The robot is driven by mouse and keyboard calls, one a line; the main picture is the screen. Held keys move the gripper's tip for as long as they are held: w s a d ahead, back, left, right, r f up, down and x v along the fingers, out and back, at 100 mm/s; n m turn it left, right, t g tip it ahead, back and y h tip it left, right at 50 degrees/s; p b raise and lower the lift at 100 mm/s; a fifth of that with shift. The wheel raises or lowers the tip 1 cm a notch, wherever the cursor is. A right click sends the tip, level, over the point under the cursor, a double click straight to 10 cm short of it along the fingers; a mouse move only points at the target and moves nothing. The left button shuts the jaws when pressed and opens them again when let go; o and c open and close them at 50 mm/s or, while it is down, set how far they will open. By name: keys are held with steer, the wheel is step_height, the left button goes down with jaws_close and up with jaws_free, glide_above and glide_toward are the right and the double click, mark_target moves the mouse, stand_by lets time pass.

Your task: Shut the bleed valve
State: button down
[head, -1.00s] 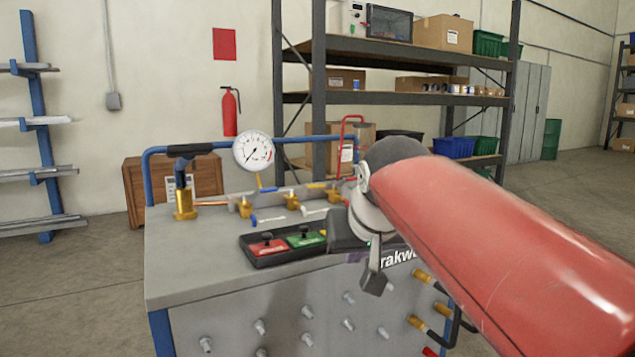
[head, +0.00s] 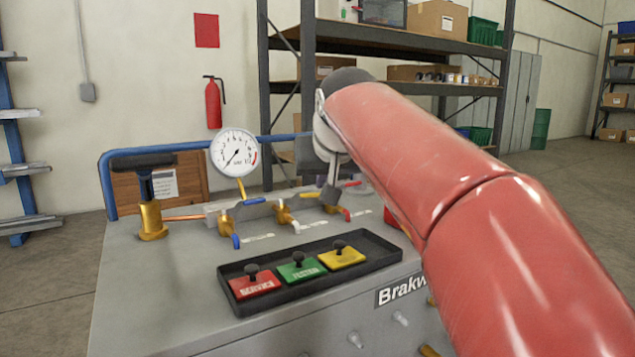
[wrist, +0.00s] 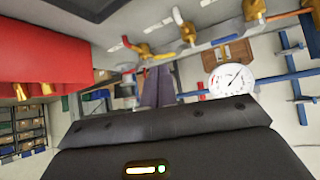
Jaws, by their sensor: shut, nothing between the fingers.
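A row of brass valves stands along the back of the bench top. One has a blue handle (head: 236,241), one a white handle (head: 295,227), and one a red handle (head: 347,215). Their labels are too small to read, so I cannot tell which is the bleed valve. My gripper (head: 332,195) is shut and empty, pointing down by the red-handled valve; I cannot tell whether it touches. In the wrist view, brass valves (wrist: 188,33) show at the top, apart from the dark gripper body (wrist: 165,135).
A round gauge (head: 234,152) stands behind the valves, its needle at lower left. A black tray (head: 310,277) with red, green and yellow plates lies in front. A pump with a black handle (head: 150,205) is at left. A blue rail (head: 108,185) edges the bench (head: 150,290).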

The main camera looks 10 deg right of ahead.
mark_target(309, 195)
steer(key=x, duration=0.8)
steer(key=shift+w+f, duration=0.2)
steer(key=shift+f, duration=0.15)
steer(key=w, duration=0.2)
steer(key=shift+w+p, duration=0.3)
steer(key=shift+p, duration=0.05)
steer(key=shift+w+d, duration=0.1)
steer(key=shift+w, duration=0.7)
steer(key=shift+d, duration=0.15)
